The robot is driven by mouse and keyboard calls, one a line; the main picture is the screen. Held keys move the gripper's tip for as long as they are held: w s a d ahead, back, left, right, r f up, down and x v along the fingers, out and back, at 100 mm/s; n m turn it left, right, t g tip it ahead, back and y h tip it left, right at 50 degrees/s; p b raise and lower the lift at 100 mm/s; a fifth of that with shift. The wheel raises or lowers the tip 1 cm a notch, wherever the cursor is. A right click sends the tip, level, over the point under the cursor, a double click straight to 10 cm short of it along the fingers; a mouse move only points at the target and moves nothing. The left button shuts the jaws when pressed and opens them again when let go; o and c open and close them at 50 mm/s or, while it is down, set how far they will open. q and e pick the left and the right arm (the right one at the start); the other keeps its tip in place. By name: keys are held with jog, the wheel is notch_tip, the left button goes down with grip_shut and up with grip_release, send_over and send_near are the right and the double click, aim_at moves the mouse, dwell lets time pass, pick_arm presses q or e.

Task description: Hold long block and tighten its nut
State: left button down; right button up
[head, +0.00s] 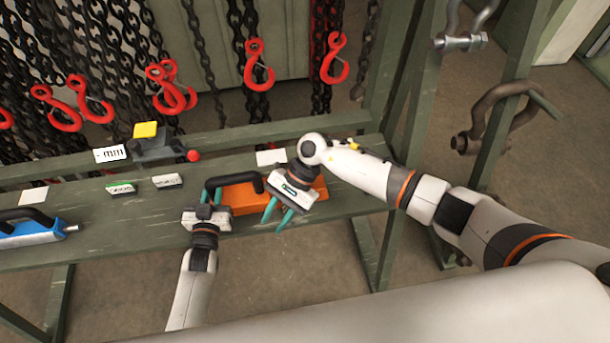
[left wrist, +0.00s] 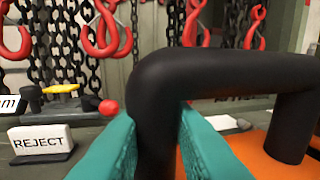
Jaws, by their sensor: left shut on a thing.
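An orange block (head: 243,195) with a black handle (head: 232,180) lies on the green bench. My left gripper (head: 210,196) is shut on the handle's left upright. In the left wrist view its teal fingers stand on both sides of the black handle (left wrist: 225,70), with the orange block (left wrist: 262,158) at lower right. My right gripper (head: 277,218) is at the block's right end, its teal fingers apart and pointing down, with nothing seen between them. It hides part of the block's right end. I cannot make out a nut on the orange block.
A blue block (head: 25,236) with a black handle and metal end lies at the bench's left. A REJECT sign (left wrist: 42,140), another small sign (head: 121,188) and a yellow-topped device (head: 150,145) with a red knob stand nearby. Red hooks (head: 258,68) hang on chains behind.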

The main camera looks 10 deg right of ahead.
jog(key=w+d+r+n+t+h, duration=0.5)
jog(key=w+d+r+n+h, duration=0.2)
jog(key=w+d+r+n, duration=0.3)
jog(key=shift+m, duration=0.7)
jog(key=f, duration=0.7)
jog(key=a+f, duration=0.1)
jog(key=f, duration=0.3)
jog(key=shift+w, duration=0.15)
jog(key=shift+c, duration=0.3)
grip_shut()
